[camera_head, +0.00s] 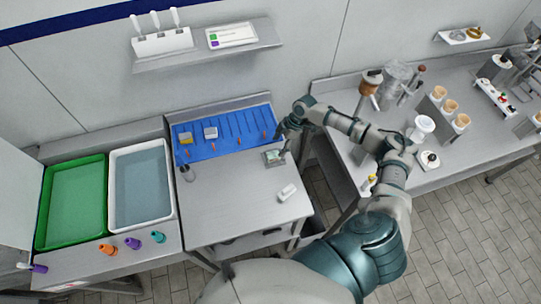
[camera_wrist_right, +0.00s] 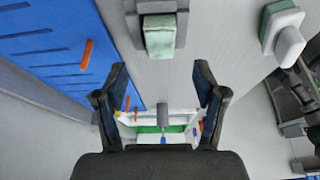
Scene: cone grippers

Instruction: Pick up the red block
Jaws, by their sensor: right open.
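I see no clear red block in either view. My right gripper (camera_head: 284,140) is over the back right part of the steel table, beside the blue mat (camera_head: 222,126). In the right wrist view my right gripper (camera_wrist_right: 160,78) has its two dark fingers spread wide with nothing between them. A pale green block (camera_wrist_right: 160,38) in a grey holder lies on the table beyond the fingertips; it also shows in the head view (camera_head: 274,157). My left gripper is not in view.
A grey and a yellow block (camera_head: 185,138) and orange pieces lie on the blue mat. A white-topped piece (camera_head: 287,192) lies nearer the front. Green (camera_head: 75,205) and white (camera_head: 172,190) trays stand left. The table's front middle is clear.

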